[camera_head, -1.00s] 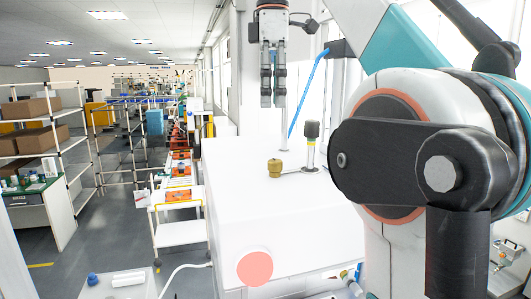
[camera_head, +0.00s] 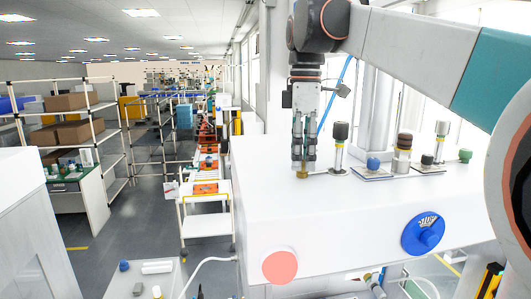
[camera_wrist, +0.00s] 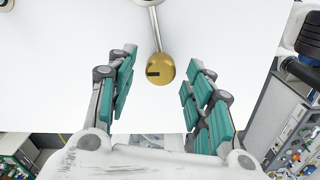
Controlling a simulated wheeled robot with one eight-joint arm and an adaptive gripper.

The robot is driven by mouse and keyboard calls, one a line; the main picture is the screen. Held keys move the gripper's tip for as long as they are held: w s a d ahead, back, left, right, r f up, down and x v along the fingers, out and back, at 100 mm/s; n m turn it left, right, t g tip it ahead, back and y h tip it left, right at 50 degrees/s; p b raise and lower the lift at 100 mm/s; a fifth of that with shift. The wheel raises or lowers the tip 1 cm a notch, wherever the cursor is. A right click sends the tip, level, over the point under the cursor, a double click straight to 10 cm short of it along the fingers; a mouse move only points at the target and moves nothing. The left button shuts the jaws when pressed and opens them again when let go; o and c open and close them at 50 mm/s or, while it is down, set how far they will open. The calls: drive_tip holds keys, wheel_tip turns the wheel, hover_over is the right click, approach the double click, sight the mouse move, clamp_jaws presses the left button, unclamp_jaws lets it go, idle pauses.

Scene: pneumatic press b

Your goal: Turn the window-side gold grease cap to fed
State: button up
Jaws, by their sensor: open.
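A gold grease cap (camera_head: 302,175) stands on the white top of the press (camera_head: 262,200), near its left edge. A thin metal pipe joins it to a dark-topped fitting (camera_head: 340,145) at its right. My gripper (camera_head: 304,164) points down right above the cap, its tips hiding part of it. In the wrist view the gold cap (camera_wrist: 161,68) lies between the tips of the open fingers (camera_wrist: 160,78), with a gap on both sides. A dark mark shows on the cap's left side. I cannot read any fed label.
A blue cap (camera_head: 373,163), a brown-topped fitting (camera_head: 404,146) and a green cap (camera_head: 465,156) stand further right on the press top. A blue dial (camera_head: 424,233) and a salmon round button (camera_head: 281,265) are on its front. Windows lie behind.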

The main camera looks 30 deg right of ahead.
drive_tip(key=shift+f, duration=0.4)
drive_tip(key=shift+s, duration=0.1)
drive_tip(key=c, duration=1)
drive_tip(key=shift+c, duration=0.2)
